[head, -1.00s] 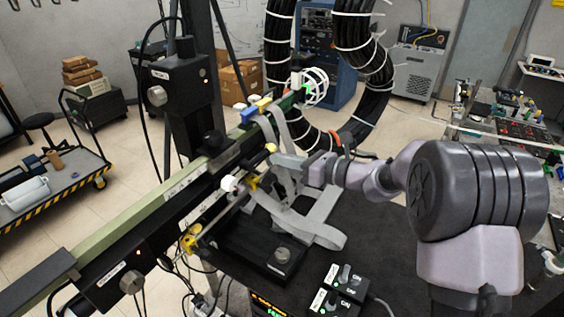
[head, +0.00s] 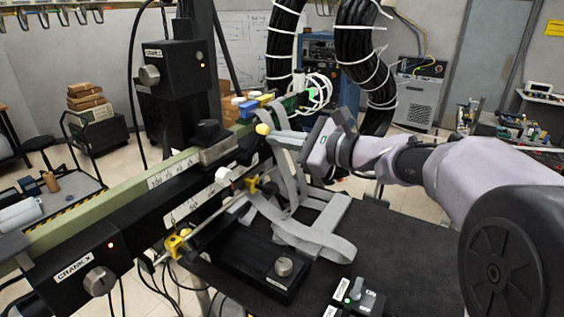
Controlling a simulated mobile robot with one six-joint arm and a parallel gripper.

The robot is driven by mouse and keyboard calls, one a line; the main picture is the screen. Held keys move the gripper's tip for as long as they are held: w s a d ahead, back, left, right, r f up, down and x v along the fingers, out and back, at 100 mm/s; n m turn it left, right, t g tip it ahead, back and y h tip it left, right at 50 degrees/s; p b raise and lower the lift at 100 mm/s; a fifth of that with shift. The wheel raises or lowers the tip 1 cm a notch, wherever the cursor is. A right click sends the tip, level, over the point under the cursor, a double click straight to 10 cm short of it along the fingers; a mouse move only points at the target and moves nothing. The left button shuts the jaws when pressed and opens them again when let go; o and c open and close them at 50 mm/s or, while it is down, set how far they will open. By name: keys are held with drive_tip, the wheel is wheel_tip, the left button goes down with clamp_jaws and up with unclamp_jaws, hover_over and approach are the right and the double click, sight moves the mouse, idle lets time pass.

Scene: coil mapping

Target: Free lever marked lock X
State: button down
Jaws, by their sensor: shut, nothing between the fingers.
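A round yellow knob (head: 262,129), which looks like a lever's end, stands at the front of the long rail (head: 180,192) in the head view. I cannot read a "lock X" mark on it. My gripper (head: 275,137) reaches in from the right with its fingers shut and empty. Its fingertips are right beside the knob's right side; I cannot tell whether they touch. The lever's shaft is mostly hidden. A black box marked CRANK X (head: 75,277) with a silver knob and a red light sits at the rail's lower left.
Another crank box (head: 177,66) is on the upright column. Grey straps (head: 290,225) hang and lie below my gripper. A black block with a silver knob (head: 284,267) and a switch box (head: 357,298) are on the dark table (head: 400,235). Thick black cables (head: 352,60) loop behind.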

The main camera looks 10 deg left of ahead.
drive_tip(key=n+b, duration=0.1)
drive_tip(key=b, duration=0.1)
drive_tip(key=s+n+b, duration=0.1)
drive_tip(key=n+b, duration=0.1)
drive_tip(key=b, duration=0.1)
drive_tip(key=s+r+n+b, duration=0.1)
drive_tip(key=b, duration=0.1)
drive_tip(key=shift+s+a+t+b, duration=0.15)
drive_tip(key=shift+a+t+b, duration=0.15)
drive_tip(key=shift+a, duration=0.1)
drive_tip(key=shift+s+a+r+n+b, duration=0.15)
drive_tip(key=shift+s+r+n+b, duration=0.35)
drive_tip(key=shift+n+b, duration=0.75)
drive_tip(key=f+v, duration=0.1)
drive_tip(key=v, duration=1.6)
drive_tip(key=shift+s+r, duration=0.15)
drive_tip(key=shift+r, duration=0.05)
